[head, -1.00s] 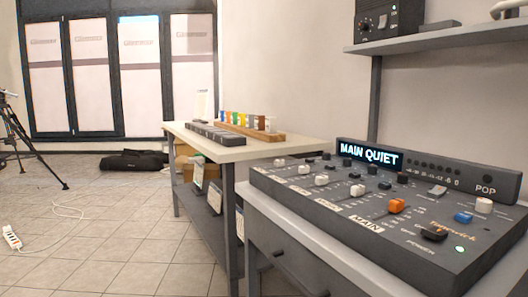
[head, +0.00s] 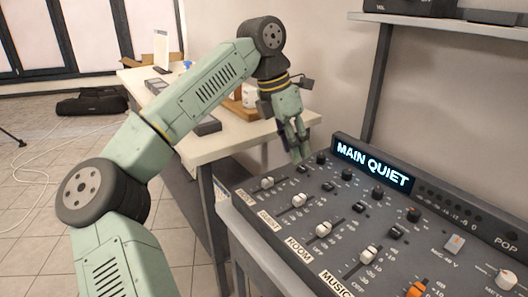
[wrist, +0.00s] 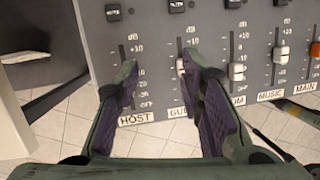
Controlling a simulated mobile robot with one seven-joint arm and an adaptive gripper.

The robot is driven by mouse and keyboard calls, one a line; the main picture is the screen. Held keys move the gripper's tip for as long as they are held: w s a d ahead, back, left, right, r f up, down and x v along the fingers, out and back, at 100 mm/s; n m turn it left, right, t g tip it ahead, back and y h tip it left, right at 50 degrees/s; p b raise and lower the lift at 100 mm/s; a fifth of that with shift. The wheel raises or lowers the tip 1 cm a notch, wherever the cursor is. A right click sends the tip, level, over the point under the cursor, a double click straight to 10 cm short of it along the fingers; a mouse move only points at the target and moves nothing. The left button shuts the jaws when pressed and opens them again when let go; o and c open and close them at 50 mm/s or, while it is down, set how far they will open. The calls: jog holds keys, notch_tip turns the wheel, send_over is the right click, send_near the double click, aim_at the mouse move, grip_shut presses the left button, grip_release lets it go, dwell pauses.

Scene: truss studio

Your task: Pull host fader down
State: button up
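The mixing desk (head: 345,200) has a row of labelled faders. My gripper (head: 296,152) is above the desk's left rear part in the head view. It is open and empty in the wrist view (wrist: 160,64), its left finger over the host column and its right finger beside the guest fader (wrist: 181,67). Contact cannot be told.
The room fader (head: 323,230), music fader (head: 369,254) and orange main fader (head: 416,290) lie to the right. Dark knobs line the rear, below a display (head: 373,165) reading MAIN QUIET. A pale table (head: 225,143) stands behind left; a shelf (head: 440,27) is above.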

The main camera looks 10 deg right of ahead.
aim_at(264, 181)
jog(key=w+a+n+y, duration=0.1)
jog(key=w+a+y, duration=0.15)
jog(key=a, duration=0.35)
jog(key=shift+y, duration=0.45)
notch_tip(264, 181, down, 10)
jog(key=shift+r+p, duration=0.1)
jog(key=shift+p, duration=0.95)
jog(key=shift+c, duration=0.6)
grip_shut()
